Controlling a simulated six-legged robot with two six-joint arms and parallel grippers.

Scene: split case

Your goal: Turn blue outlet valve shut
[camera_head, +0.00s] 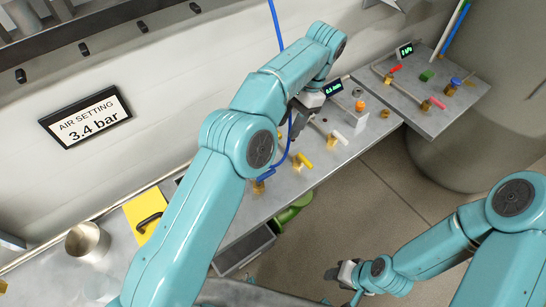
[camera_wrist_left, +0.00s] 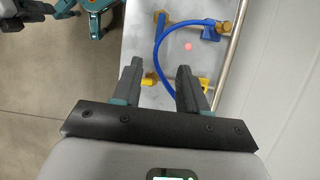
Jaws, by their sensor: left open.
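A blue lever handle on a brass valve (camera_head: 265,176) sits on the grey bench panel in the head view, left of a yellow-handled valve (camera_head: 304,158). In the left wrist view, a blue lever (camera_wrist_left: 159,28) and a second blue part (camera_wrist_left: 211,32) by brass fittings lie beyond the fingertips; I cannot tell which is the outlet valve. My left gripper (camera_head: 293,130) is open over the panel; its spread fingers (camera_wrist_left: 158,72) are apart from the blue parts, with yellow parts (camera_wrist_left: 203,83) partly hidden behind them. My right gripper (camera_head: 342,273) is low over the floor, its jaws unclear.
A blue hose (camera_wrist_left: 157,52) curves between the blue parts. A white-handled valve (camera_head: 340,137), an orange knob (camera_head: 360,105) and a small display (camera_head: 333,88) are farther right. Another valve panel (camera_head: 410,105) lies beyond. A metal cup (camera_head: 88,241) stands on the bench at left.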

